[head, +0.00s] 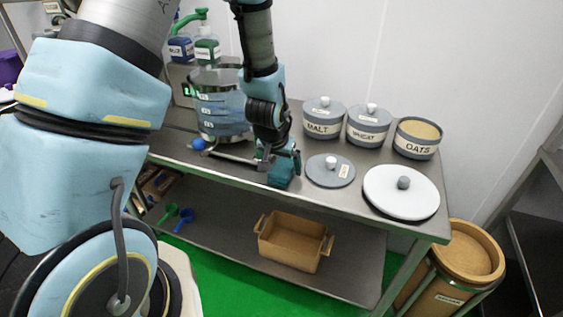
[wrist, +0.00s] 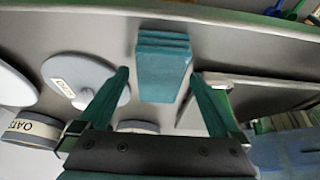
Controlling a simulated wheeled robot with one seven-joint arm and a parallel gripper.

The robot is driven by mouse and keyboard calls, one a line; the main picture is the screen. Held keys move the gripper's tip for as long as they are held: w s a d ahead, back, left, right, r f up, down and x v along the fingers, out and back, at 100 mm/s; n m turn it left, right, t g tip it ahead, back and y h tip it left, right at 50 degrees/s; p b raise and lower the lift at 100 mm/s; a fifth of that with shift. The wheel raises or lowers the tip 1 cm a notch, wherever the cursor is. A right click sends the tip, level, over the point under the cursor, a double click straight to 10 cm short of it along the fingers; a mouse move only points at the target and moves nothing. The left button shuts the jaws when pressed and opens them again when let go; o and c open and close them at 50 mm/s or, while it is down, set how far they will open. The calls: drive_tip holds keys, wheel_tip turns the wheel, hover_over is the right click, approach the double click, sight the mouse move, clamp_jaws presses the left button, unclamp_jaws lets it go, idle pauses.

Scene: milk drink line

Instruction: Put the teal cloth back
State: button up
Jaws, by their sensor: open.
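The teal cloth (head: 279,176) is a folded, layered block lying near the front edge of the metal table. In the wrist view the cloth (wrist: 163,65) shows between and just beyond my two fingers. My gripper (head: 284,161) is above and partly in front of it in the head view. My gripper (wrist: 160,76) is open, with one finger on each side of the cloth in the wrist view. I cannot tell whether a finger touches it.
A grey lid (head: 330,176) and a large white lid (head: 400,197) lie right of the cloth. The OATS jar (head: 416,150) is uncovered behind them. A large metal pot (head: 222,125) stands left. A tan crate (head: 288,248) sits on the lower shelf.

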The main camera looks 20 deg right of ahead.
drive_tip(key=b+v, duration=0.2)
drive_tip(key=v, duration=1)
drive_tip(key=shift+b, duration=0.3)
drive_tip(key=a+n+g+y, duration=0.1)
drive_tip(key=a+n, duration=0.6)
drive_tip(key=a, duration=1.9)
drive_tip(key=shift+s+a+r+g+y, duration=0.15)
drive_tip(key=shift+a+r+g+y, duration=0.25)
drive_tip(key=shift+y, duration=0.5)
